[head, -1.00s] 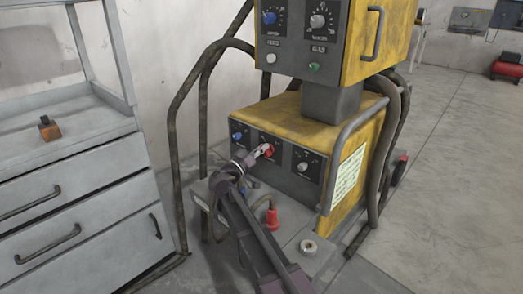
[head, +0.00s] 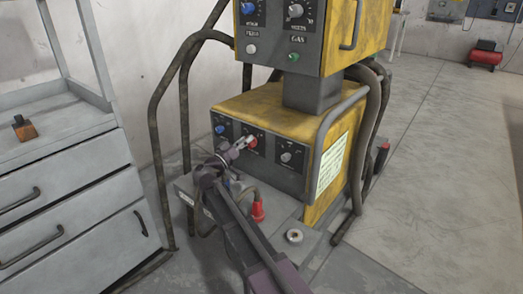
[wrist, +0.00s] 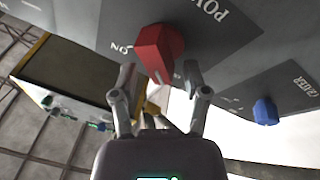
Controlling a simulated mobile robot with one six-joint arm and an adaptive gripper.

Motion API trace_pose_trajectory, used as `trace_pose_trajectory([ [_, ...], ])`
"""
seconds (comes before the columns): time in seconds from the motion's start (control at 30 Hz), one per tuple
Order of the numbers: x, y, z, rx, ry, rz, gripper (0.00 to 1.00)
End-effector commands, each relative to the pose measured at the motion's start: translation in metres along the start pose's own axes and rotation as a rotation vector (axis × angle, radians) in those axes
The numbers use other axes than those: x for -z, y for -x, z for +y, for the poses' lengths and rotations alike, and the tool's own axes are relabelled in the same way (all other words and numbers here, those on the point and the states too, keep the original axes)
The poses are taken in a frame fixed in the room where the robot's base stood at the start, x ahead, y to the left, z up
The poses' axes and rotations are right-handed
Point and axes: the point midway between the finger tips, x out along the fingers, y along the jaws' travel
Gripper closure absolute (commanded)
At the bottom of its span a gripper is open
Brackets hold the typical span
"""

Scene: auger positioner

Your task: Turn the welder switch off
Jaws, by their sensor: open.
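The red switch knob (head: 252,142) is on the lower front panel of the yellow welder (head: 265,108). In the wrist view the red knob (wrist: 155,52) shows large, beside an "ON" marking and a "POWER" label. My gripper (head: 241,146) is at the panel, right at the knob. In the wrist view my gripper (wrist: 160,76) is open, with one finger on each side of the knob's lower end. I cannot tell whether either finger touches it. My gripper partly covers the knob in the head view.
A blue knob (wrist: 265,110) sits beside the switch; a grey knob (head: 286,156) is on its other side. A red plug (head: 258,210) with a cable and a metal ring (head: 294,236) are on the base. Bent pipes (head: 157,130) and a grey drawer cabinet (head: 75,195) stand left.

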Motion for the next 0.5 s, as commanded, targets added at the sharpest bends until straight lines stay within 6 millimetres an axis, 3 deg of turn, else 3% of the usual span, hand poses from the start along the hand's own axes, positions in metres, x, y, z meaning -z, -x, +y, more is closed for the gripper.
trace_pose_trajectory([
  [0.5,0.0017,-0.0007,0.0029,-0.038,-0.196,-0.041,0.41],
])
